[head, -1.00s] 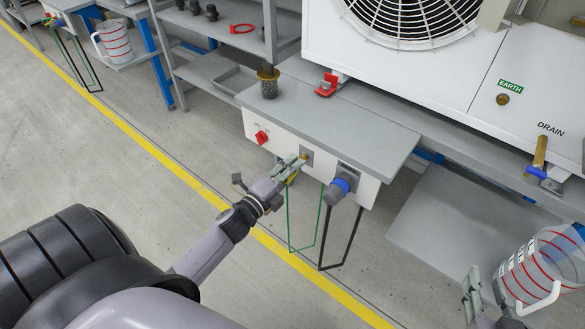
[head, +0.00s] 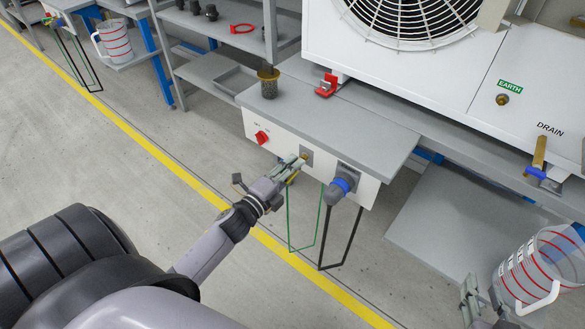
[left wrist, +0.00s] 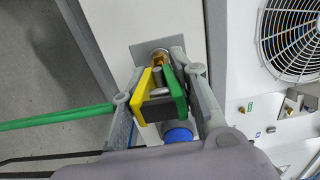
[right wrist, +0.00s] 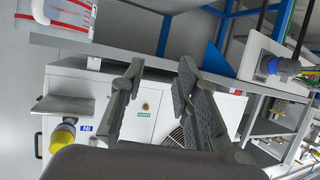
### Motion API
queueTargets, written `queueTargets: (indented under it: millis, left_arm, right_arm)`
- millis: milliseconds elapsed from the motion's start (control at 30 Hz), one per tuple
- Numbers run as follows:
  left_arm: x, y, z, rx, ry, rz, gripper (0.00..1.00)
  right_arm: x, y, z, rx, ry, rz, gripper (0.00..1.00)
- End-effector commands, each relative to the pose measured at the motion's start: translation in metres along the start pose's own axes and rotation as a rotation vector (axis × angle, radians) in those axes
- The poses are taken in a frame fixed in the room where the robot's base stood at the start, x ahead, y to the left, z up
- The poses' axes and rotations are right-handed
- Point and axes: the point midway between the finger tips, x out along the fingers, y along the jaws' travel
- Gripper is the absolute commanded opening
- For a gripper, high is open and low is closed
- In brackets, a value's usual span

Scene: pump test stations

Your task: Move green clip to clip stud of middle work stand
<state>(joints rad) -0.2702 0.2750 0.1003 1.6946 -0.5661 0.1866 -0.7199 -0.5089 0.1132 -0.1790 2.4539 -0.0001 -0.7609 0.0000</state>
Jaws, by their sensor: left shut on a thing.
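The green clip (left wrist: 174,90), with green and yellow jaws, is held in my left gripper (left wrist: 154,80), which is shut on it. In the left wrist view the clip's open end is at the brass clip stud (left wrist: 159,55) on the work stand's front panel; I cannot tell whether the jaws touch the stud. A green cable (left wrist: 60,117) runs left from the clip. In the head view my left gripper (head: 293,168) is at the panel of the work stand (head: 330,125). My right gripper (right wrist: 160,72) is open and empty.
A red knob (head: 262,138) and a grey-blue plug (head: 342,186) flank the stud on the panel. A black cable (head: 352,235) hangs below the plug. A clear jug (head: 545,265) stands beside my right gripper. A large white fan unit (head: 440,70) sits behind.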

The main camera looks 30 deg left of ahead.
Motion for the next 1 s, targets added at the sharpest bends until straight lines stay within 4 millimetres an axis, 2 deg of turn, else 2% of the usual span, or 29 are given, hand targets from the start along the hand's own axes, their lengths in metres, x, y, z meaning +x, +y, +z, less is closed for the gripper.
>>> queueTargets:
  millis: [267, 1000]
  left_arm:
    - [0.0, -0.001, 0.0, 0.0, 0.0, -0.001, 0.0]
    - [0.003, 0.0, 0.0, 0.0, 0.0, -0.001, 0.0]
  right_arm:
    - [0.001, 0.001, -0.002, -0.003, -0.008, 0.001, 0.29]
    - [-0.003, 0.002, 0.012, 0.0, -0.056, 0.003, 0.29]
